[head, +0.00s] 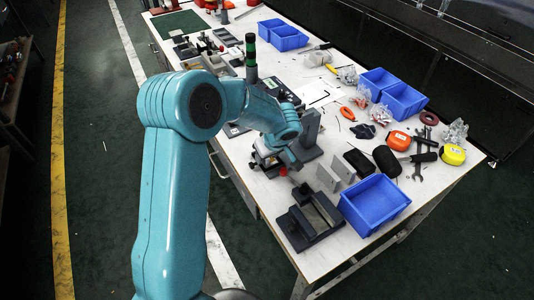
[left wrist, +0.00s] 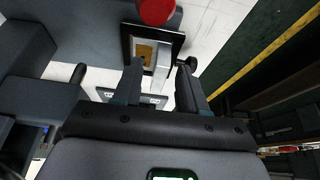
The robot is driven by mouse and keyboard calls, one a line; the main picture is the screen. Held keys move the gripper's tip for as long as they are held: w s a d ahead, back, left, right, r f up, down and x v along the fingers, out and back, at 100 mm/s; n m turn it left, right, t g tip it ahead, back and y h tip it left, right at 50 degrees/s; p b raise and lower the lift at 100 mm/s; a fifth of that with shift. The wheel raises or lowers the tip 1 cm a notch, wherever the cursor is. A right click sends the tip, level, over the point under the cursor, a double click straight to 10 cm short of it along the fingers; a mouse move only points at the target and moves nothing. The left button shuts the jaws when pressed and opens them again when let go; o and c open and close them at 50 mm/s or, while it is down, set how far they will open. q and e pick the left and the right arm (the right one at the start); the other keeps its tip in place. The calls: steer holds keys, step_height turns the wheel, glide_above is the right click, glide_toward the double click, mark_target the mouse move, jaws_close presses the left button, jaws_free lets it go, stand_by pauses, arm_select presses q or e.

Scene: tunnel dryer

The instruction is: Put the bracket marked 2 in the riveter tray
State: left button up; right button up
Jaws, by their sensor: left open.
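My left gripper (head: 272,163) is low over the table, beside a dark grey upright machine (head: 310,132). In the left wrist view the gripper (left wrist: 160,75) is open. Between and beyond its fingers lies a small black-rimmed tray (left wrist: 181,37) with a brown patch and a pale grey metal piece (left wrist: 164,64), possibly a bracket. I see no clear gap or contact between the fingers and this piece. Two light grey plate-like pieces, perhaps brackets (head: 327,177), stand on the table right of the gripper. No number mark is readable. My right gripper is not in view.
A red knob (left wrist: 156,11) is just beyond the small tray. A dark fixture (head: 310,222) and a blue bin (head: 374,204) stand at the table's near end. Black cases, tape measures and tools lie to the right. A green-topped signal post (head: 251,58) rises further back.

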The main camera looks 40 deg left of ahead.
arm_select(q)
steer(key=v, duration=1.2)
